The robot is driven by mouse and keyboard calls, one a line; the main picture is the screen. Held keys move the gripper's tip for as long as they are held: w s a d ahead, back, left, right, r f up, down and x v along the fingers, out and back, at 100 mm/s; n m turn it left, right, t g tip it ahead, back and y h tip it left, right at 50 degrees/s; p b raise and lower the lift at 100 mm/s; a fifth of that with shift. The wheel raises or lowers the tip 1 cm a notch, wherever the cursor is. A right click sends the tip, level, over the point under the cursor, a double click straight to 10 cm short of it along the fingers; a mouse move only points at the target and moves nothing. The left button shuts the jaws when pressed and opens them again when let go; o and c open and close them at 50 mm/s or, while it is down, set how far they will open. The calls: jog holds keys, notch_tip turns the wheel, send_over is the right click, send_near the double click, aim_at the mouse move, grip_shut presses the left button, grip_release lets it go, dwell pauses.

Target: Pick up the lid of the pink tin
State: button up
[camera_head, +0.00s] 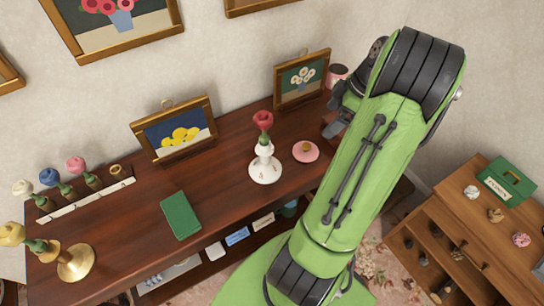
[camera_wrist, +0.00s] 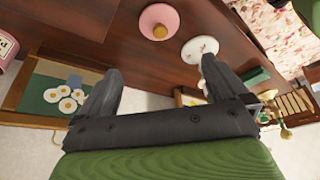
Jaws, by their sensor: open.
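The pink lid (camera_head: 306,151), a flat disc with a small tan knob, lies on the dark wooden mantel. It also shows at the top of the wrist view (camera_wrist: 147,19), apart from my fingertips. The pink tin (camera_head: 337,72) stands toward the back wall with a dark top, partly hidden by my arm. Its labelled side shows at the left edge of the wrist view (camera_wrist: 7,48). My gripper (camera_wrist: 158,65) is open and empty, with bare wood between its fingers. In the head view my gripper (camera_head: 342,108) is partly behind my arm, above the mantel near the tin.
A white candlestick (camera_head: 265,169) with a red flower stands left of the lid. Framed flower pictures (camera_head: 302,79) (camera_head: 174,130) lean at the back. A green book (camera_head: 181,215) and a flower rack (camera_head: 88,199) are farther left. A wooden cabinet (camera_head: 470,222) stands right.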

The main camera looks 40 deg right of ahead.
aim_at(307, 145)
jog(key=b+x, duration=0.2)
jog(key=x, duration=0.6)
jog(key=b+x, duration=0.3)
jog(key=x, duration=0.4)
jog(key=shift+f, duration=0.45)
jog(key=shift+r, duration=0.1)
jog(key=c, duration=0.8)
